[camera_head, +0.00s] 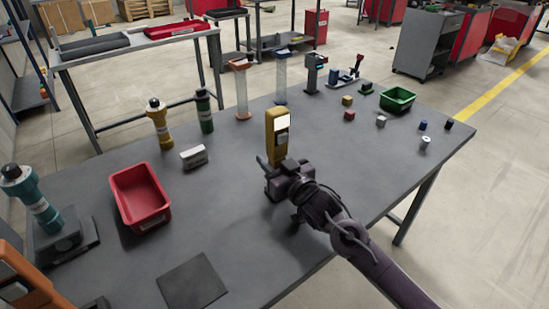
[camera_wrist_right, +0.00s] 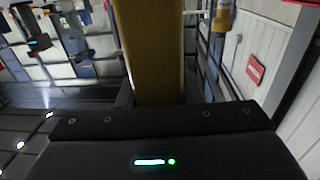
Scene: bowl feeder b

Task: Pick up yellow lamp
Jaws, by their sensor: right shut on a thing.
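The yellow lamp (camera_head: 277,128), a flat upright block with a white panel on its upper front, stands in my right gripper (camera_head: 278,172) near the middle of the table. The jaws are shut on its lower part. In the right wrist view, the yellow lamp (camera_wrist_right: 150,50) rises between the two dark fingers (camera_wrist_right: 155,92). Its lower end is hidden by the gripper, so I cannot tell whether it touches the table. My left gripper is not in view.
The grey table (camera_head: 110,270) holds a red bin (camera_head: 141,196), a yellow-and-black cylinder (camera_head: 158,125), a green cylinder (camera_head: 204,112), and a white-topped box (camera_head: 194,156). A green bin (camera_head: 397,99) and several small blocks lie at the right. The front middle is mostly clear.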

